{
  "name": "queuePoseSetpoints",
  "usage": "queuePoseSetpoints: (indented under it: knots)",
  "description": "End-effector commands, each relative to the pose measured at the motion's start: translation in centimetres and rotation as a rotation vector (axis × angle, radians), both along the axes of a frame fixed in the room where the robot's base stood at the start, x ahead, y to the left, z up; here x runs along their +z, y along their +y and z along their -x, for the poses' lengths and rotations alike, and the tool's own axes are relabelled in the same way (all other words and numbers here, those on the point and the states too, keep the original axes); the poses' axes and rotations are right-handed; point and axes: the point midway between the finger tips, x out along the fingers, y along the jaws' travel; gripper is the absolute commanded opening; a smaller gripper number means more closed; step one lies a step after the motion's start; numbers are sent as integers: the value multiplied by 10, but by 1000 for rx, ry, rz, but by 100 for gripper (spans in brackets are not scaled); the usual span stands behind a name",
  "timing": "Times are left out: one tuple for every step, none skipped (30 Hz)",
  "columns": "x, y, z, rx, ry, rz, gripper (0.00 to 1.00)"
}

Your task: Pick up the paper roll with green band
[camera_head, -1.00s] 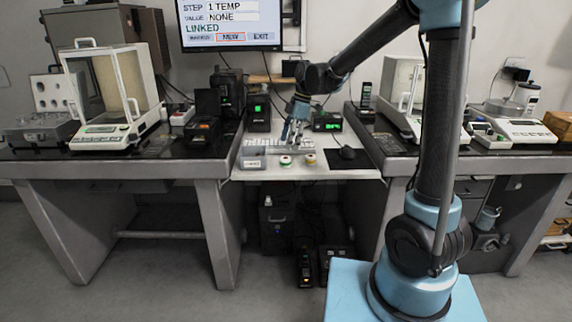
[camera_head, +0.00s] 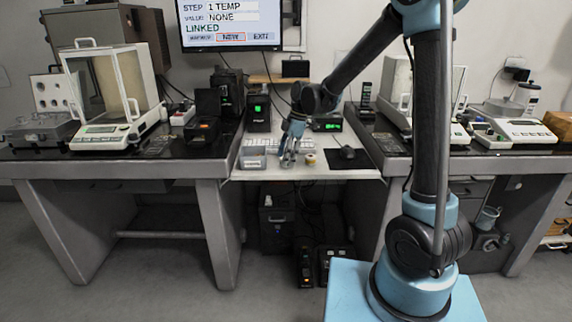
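My gripper (camera_head: 288,161) points down at the front of the white middle table (camera_head: 345,173). It is at the spot of the paper roll with green band, which it now hides almost fully. I cannot tell whether the fingers are around the roll or just above it, or whether they are open or shut. A second small roll with an orange-brown top (camera_head: 310,159) stands just right of my gripper.
A grey box (camera_head: 253,158) stands left of my gripper, and a white keyboard (camera_head: 265,141) lies behind. A black mouse (camera_head: 347,153) on a dark mat is to the right. Small devices with green displays (camera_head: 258,112) (camera_head: 328,123) stand at the back. Dark tables with balances flank this table.

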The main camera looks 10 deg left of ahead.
Motion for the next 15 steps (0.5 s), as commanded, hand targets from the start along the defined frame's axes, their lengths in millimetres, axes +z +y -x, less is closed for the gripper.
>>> queuePoseSetpoints:
  knots:
    - [0,0,0,0,0,0,42]
    - [0,0,0,0,0,0,35]
    - [0,0,0,0,0,0,26]
    - [0,0,0,0,0,0,19]
    - [0,0,0,0,0,0,12]
    - [0,0,0,0,0,0,10]
    - [0,0,0,0,0,0,10]
    - [0,0,0,0,0,0,10]
    - [0,0,0,0,0,0,10]
    - [0,0,0,0,0,0,10]
    - [0,0,0,0,0,0,10]
    - [0,0,0,0,0,0,10]
    - [0,0,0,0,0,0,10]
    - [1,0,0,0,0,0,10]
    - [1,0,0,0,0,0,10]
